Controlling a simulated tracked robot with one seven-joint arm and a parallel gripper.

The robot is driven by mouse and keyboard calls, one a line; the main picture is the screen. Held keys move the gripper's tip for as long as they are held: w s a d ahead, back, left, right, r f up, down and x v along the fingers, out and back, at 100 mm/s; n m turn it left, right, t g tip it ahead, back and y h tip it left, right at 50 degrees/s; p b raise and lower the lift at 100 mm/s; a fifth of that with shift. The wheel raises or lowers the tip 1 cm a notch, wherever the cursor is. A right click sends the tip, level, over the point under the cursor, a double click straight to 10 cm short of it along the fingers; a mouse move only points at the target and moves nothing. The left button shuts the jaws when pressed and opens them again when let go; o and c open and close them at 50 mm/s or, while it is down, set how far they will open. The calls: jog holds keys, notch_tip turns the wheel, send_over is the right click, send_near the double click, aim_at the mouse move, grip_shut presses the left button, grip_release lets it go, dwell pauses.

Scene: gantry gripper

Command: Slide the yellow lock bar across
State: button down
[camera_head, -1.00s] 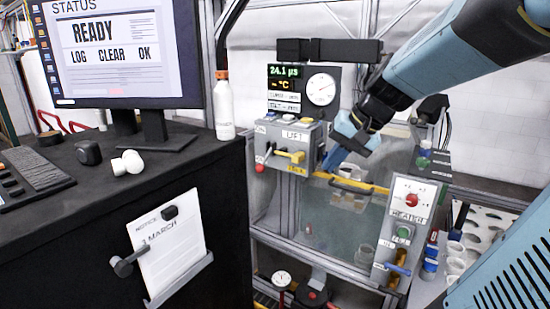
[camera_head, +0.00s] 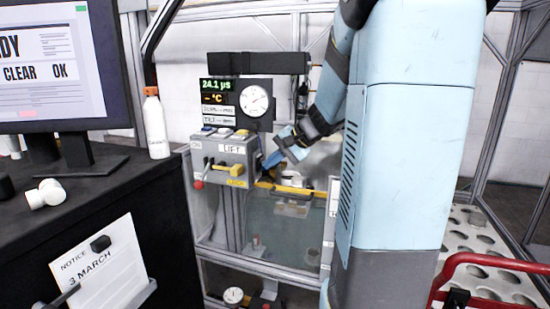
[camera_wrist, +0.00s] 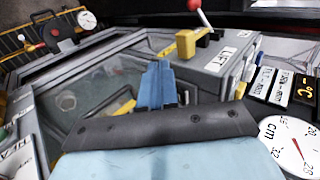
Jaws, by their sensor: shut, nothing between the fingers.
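A yellow bar-shaped handle (camera_head: 228,170) sticks out from the front of the grey box marked LIFT (camera_head: 238,149). A small yellow label (camera_head: 237,183) is below it; I cannot read it surely. The yellow handle also shows in the wrist view (camera_wrist: 187,43), beyond my fingers and a little right. My gripper (camera_head: 267,162) is at the right side of the box, above the tank's edge. Its blue fingers (camera_wrist: 158,70) are shut and empty. They look apart from the yellow handle; whether they touch the box is unclear.
A red-knobbed lever (camera_head: 198,184) is left of the yellow handle. A yellow strip with a dark handle (camera_head: 290,191) runs along the glass tank's top (camera_head: 285,225). A round gauge (camera_head: 254,101) and display stand above the box. A black desk (camera_head: 170,215) is at left.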

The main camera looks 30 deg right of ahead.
aim_at(237, 170)
jog(key=shift+w+a+f, duration=0.65)
jog(key=shift+w+a, duration=0.3)
jog(key=shift+w+a+f, duration=0.6)
jog(key=shift+w+a, duration=0.35)
jog(key=shift+w, duration=0.05)
jog(key=shift+w+a+f, duration=0.65)
jog(key=shift+w+a, duration=0.3)
